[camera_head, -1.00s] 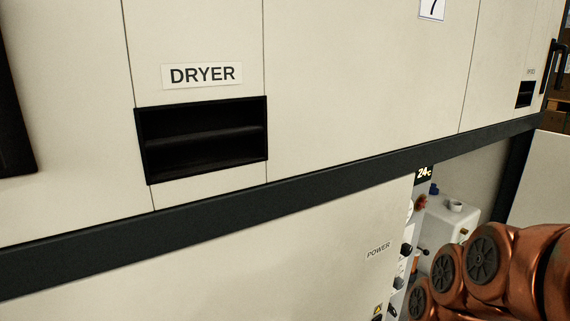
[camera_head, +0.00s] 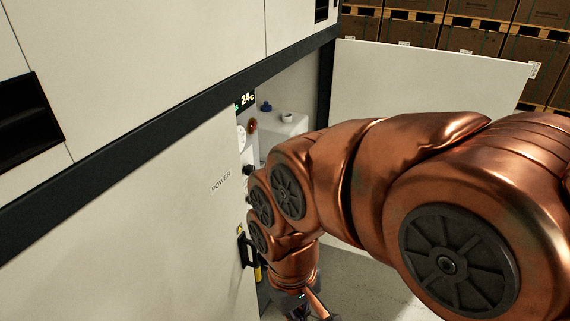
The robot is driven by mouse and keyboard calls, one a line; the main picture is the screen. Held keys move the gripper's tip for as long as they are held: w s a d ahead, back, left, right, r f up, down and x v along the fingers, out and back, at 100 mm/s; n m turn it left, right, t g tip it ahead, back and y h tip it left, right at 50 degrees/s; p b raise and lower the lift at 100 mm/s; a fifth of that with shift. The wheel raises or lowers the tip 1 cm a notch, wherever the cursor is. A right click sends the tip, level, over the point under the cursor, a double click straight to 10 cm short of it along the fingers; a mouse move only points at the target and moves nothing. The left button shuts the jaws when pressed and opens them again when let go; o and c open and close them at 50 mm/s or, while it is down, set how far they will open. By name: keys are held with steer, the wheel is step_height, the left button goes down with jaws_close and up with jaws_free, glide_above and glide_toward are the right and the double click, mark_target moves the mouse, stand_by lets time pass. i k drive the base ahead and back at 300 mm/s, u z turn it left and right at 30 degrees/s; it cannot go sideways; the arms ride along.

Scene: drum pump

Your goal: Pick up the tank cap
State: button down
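A small dark blue cap (camera_head: 266,106), which looks like the tank cap, sits at the back of the white tank (camera_head: 296,128) inside the open cabinet bay. A short white neck (camera_head: 287,117) stands on the tank's top, to the right of the blue cap and apart from it. My gripper (camera_head: 302,314) shows only in part at the bottom edge, well below and in front of the tank. Its fingers are cut off, so its opening cannot be seen. My copper arm hides the tank's lower part.
The cabinet's front panel (camera_head: 170,215) with a POWER label stands left of my arm. A black handle (camera_head: 246,250) sticks out at its edge. An open white door (camera_head: 420,85) stands to the right. Boxes on shelves (camera_head: 470,40) are behind it. Grey floor shows below.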

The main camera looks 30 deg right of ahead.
mark_target(265, 108)
steer(key=u, duration=0.15)
steer(key=k, duration=0.45)
steer(key=z, duration=1.45)
steer(key=i, duration=0.85)
steer(key=z, duration=0.65)
steer(key=i, duration=1.05)
steer(key=u, duration=1.1)
steer(key=i, duration=0.75)
steer(key=u, duration=0.85)
